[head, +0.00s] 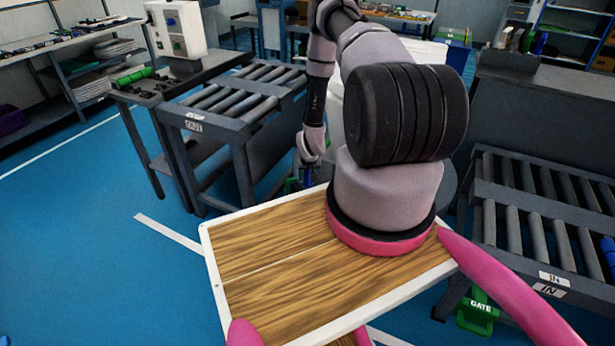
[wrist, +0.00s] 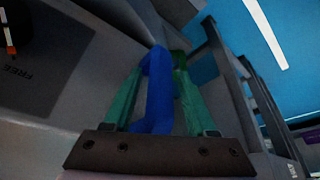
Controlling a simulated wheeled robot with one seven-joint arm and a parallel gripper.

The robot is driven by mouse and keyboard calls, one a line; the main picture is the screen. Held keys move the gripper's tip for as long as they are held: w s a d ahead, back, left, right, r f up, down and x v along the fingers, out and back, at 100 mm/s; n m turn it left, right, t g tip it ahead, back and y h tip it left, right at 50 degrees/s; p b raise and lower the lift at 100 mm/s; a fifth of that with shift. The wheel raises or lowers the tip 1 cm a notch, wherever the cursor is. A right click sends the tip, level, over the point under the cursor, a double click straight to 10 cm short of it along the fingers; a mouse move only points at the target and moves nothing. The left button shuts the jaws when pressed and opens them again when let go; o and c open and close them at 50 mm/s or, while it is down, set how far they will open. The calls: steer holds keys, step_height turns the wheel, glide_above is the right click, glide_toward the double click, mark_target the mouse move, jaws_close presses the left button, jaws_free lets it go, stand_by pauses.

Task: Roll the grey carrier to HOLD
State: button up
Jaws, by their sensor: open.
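My gripper (wrist: 158,74) is open in the wrist view, with its two teal fingers on either side of an upright blue bar (wrist: 157,92). I cannot tell whether the fingers touch the bar. A dark green part shows just behind the right fingertip. Grey surfaces lie around them, and one dark panel (wrist: 45,70) carries the word FREE. In the head view my gripper (head: 308,178) is small and partly hidden, low beside the OUT roller table (head: 190,112). I cannot pick out the grey carrier for certain, and no HOLD label is readable.
The IN roller table (head: 552,278) stands at the right, with a green GATE part (head: 478,308) below it. A dark bench (head: 175,80) adjoins the OUT table. Shelving (head: 75,65) lines the left. Blue floor (head: 80,220) is clear at the left.

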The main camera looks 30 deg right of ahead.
jaws_close()
stand_by(1.5)
